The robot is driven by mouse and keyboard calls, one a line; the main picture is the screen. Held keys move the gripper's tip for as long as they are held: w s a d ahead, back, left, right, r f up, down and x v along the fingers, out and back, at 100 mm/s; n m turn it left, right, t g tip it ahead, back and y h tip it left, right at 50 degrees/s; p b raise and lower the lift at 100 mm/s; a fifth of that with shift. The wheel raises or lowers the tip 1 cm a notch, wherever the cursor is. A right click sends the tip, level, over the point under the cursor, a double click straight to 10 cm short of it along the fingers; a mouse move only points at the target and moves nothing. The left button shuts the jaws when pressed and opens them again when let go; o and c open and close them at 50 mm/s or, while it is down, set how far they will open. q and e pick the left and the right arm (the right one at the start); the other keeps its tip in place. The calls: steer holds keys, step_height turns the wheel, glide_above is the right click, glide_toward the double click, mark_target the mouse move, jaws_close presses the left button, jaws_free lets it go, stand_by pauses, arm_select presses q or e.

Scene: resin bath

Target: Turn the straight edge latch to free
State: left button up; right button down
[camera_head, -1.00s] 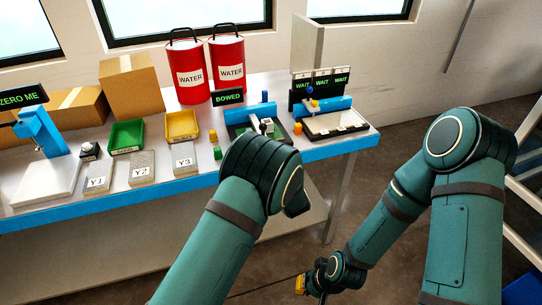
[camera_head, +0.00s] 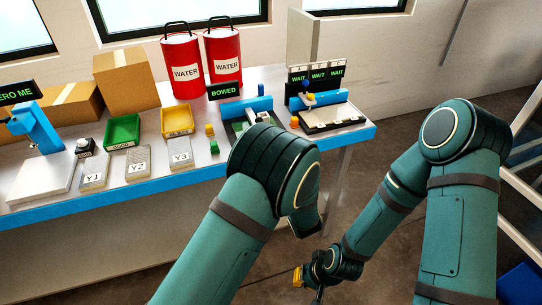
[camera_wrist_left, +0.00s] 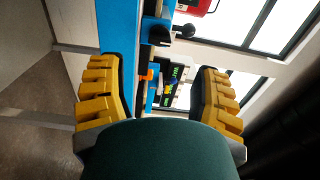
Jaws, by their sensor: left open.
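The straight edge station, under a sign reading BOWED (camera_head: 225,90), has a blue bar (camera_head: 248,107) at the bench's right part. My left arm covers its front. I cannot make out the latch clearly; a small dark knob (camera_head: 263,116) shows there. In the left wrist view a black knobbed part (camera_wrist_left: 184,31) stands near the bench edge, beyond my fingers; I cannot tell if it is the latch. My left gripper (camera_wrist_left: 160,92) is wide open and empty, hidden in the head view. My right gripper (camera_head: 300,278) hangs low in front of the bench, its jaws unclear.
An orange block (camera_head: 294,122) stands between the station and a second blue fixture (camera_head: 322,98) with WAIT displays (camera_head: 318,74). Yellow and green blocks (camera_head: 214,147) lie left of the station. Trays, labelled plates, boxes and two red water cans (camera_head: 223,57) fill the left and back.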

arm_select(q)
steer(key=v, duration=0.3)
steer(key=shift+s, duration=0.3)
steer(key=s+a+f+n+g+y, duration=0.2)
steer(key=s+a+f+n+g, duration=0.2)
steer(key=s+a+f+g, duration=1)
steer(key=s+d+f+n+g+h, duration=0.1)
steer(key=s+f+n+g+h, duration=0.1)
steer(key=s+n+g+h, duration=0.3)
steer(key=s+d+f+n+h, duration=0.2)
steer(key=s+f+n+h, duration=0.1)
steer(key=s+h, duration=0.35)
steer(key=w+a+n+t, duration=0.1)
steer(key=n+t, duration=0.1)
steer(key=w+a+r+n+t, duration=0.1)
steer(key=w+a, duration=0.1)
steer(key=shift+a+r+n+t, duration=0.2)
steer(key=shift+a+n+t, duration=0.05)
steer(key=shift+n+t, duration=0.15)
